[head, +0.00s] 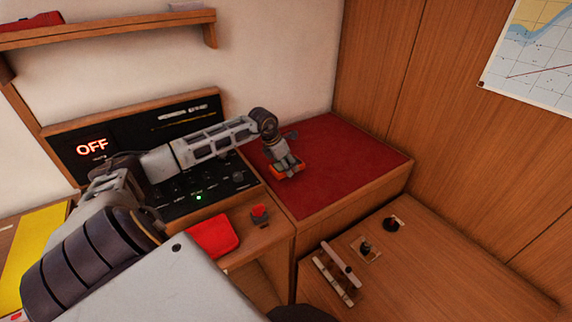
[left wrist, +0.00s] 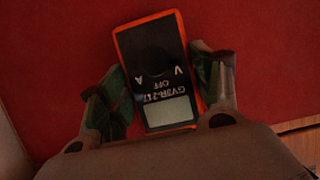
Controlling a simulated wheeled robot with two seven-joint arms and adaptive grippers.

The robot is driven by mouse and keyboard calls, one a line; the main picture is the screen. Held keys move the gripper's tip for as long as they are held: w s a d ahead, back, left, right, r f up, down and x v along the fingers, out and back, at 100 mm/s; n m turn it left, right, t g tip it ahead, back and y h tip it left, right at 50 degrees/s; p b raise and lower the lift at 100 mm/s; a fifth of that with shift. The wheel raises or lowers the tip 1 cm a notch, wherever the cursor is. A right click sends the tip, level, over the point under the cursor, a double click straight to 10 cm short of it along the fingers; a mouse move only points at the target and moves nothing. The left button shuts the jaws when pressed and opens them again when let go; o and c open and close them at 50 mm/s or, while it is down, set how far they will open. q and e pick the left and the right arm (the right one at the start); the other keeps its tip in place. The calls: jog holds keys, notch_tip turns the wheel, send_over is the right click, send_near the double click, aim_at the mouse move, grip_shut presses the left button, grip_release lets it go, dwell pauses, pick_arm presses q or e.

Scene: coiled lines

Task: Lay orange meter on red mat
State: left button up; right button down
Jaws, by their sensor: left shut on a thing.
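The orange meter (left wrist: 156,75) has a black face and a grey display, and it sits between the fingers of my left gripper (left wrist: 165,92) in the left wrist view. In the head view the left gripper (head: 287,165) is shut on the orange meter (head: 289,172) over the front left part of the red mat (head: 335,160). The red mat (left wrist: 65,50) fills most of the left wrist view behind the meter. I cannot tell whether the meter touches the mat. My right gripper is not in view.
A black panel (head: 125,140) with an OFF sign stands left of the mat. A red cloth-like item (head: 212,237) and a small red-topped object (head: 259,214) lie in front. A lower wooden top (head: 430,270) carries small fittings (head: 366,249). The mat's right side is clear.

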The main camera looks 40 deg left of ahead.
pick_arm(q)
jog(key=shift+f, duration=0.1)
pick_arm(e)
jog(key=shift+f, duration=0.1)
pick_arm(q)
jog(key=o, duration=1.1)
jog(key=shift+o, duration=0.3)
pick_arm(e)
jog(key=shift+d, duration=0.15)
pick_arm(q)
jog(key=shift+r, duration=0.2)
jog(key=shift+v, duration=4.05)
jog(key=v, duration=0.3)
jog(key=shift+s+r+b, duration=0.2)
jog(key=shift+r+b, duration=0.1)
jog(key=shift+b, duration=0.1)
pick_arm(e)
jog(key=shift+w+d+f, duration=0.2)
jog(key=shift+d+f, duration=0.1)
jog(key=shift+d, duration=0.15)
